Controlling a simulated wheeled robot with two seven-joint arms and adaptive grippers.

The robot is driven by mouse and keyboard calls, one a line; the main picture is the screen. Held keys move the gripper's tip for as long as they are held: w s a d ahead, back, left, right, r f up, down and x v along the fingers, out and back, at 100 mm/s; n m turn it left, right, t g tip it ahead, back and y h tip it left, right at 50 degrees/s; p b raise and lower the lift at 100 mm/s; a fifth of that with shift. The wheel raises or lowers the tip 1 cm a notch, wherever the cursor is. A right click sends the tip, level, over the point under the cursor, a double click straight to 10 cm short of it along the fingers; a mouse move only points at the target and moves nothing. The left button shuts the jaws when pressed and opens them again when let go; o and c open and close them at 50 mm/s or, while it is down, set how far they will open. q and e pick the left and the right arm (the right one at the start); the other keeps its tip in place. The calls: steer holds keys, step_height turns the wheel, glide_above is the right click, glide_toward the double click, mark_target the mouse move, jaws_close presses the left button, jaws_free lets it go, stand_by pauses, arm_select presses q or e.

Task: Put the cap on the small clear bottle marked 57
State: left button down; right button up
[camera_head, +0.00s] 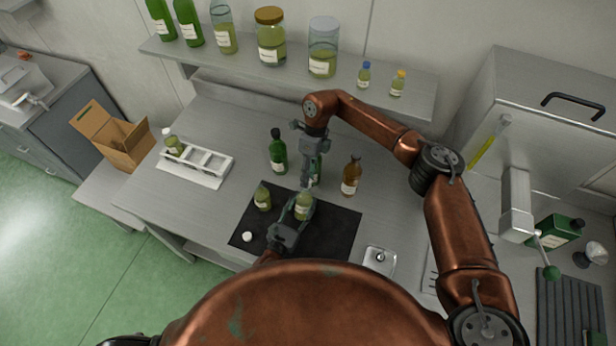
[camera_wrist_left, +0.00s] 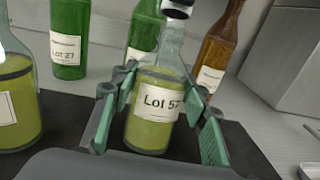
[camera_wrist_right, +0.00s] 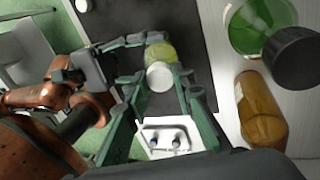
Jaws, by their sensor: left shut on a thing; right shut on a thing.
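The small clear bottle marked Lot 57 (camera_wrist_left: 152,118), with yellow-green liquid, stands upright on the black mat (camera_head: 335,225); it also shows in the head view (camera_head: 303,207). My left gripper (camera_wrist_left: 160,105) is shut around its body. My right gripper (camera_wrist_right: 158,82) is above the bottle, shut on a whitish cap (camera_wrist_right: 160,76). In the left wrist view the cap (camera_wrist_left: 176,13) is at the top of the neck, partly cut off by the frame edge. I cannot tell whether it is seated. My right gripper also shows in the head view (camera_head: 306,184), hiding the bottle's mouth.
A similar bottle (camera_head: 263,198) and a loose white cap (camera_head: 247,236) are on the mat. Green bottles (camera_head: 278,153) and a brown bottle (camera_head: 351,177) stand close behind. A white rack (camera_head: 205,160) is at left, a small metal tray (camera_head: 378,261) at right.

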steer(key=shift+d+f, duration=0.15)
steer(key=shift+f, duration=0.5)
steer(key=shift+s, duration=0.1)
steer(key=shift+s+f, duration=0.1)
steer(key=shift+f, duration=0.25)
steer(key=shift+c, duration=0.5)
steer(key=o, duration=0.8)
steer(key=shift+r, duration=0.1)
steer(key=v, duration=0.4)
steer(key=shift+r, duration=0.25)
steer(key=shift+c, duration=0.2)
